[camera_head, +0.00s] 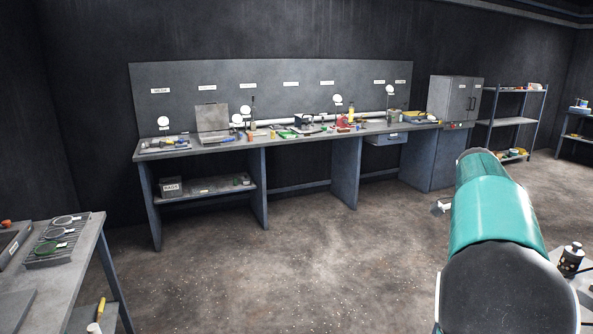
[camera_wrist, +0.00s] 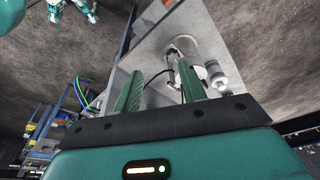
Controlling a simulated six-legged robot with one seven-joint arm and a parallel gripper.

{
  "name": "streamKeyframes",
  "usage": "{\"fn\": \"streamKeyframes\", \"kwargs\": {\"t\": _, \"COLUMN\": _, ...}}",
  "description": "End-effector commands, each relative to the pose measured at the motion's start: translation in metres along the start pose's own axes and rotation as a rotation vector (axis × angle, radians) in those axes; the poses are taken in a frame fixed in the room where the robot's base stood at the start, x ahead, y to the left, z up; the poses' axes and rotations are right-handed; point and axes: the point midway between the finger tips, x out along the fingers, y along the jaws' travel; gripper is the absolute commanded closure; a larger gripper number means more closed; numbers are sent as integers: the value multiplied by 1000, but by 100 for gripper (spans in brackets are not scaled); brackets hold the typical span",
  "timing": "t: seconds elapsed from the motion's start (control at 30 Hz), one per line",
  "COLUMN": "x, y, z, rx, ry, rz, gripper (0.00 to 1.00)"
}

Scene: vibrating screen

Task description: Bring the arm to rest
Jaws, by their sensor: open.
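My gripper (camera_wrist: 160,88) shows in the wrist view with its two green fingers apart. It is open and nothing is between the fingers. Beyond the fingers is a grey surface carrying a metal fitting (camera_wrist: 214,74) and a dark cable; how far they are from the fingertips I cannot tell. In the head view my teal and grey arm (camera_head: 495,210) stands at the right, and my gripper is out of that picture.
A long grey workbench (camera_head: 205,150) with tools stands along the back wall. A grey cabinet (camera_head: 453,100) and a shelf rack (camera_head: 512,122) stand right of it. A smaller table (camera_head: 85,250) is at the lower left. The concrete floor (camera_head: 290,260) between is clear.

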Motion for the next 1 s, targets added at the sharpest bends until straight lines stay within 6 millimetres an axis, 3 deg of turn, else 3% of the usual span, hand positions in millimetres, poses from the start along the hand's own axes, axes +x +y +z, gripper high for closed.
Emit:
{"fn": "streamKeyframes", "kwargs": {"t": 0.3, "x": -36, "y": 76, "z": 76, "rx": -492, "ry": -128, "rz": -213, "gripper": 59}}
{"fn": "streamKeyframes", "kwargs": {"t": 0.57, "x": -52, "y": 150, "z": 144, "rx": -915, "ry": -108, "rz": -397, "gripper": 59}}
{"fn": "streamKeyframes", "kwargs": {"t": 0.8, "x": -46, "y": 225, "z": 201, "rx": -1303, "ry": 10, "rz": -544, "gripper": 59}}
{"fn": "streamKeyframes", "kwargs": {"t": 1.0, "x": -27, "y": 272, "z": 231, "rx": -1552, "ry": 137, "rz": -613, "gripper": 59}}
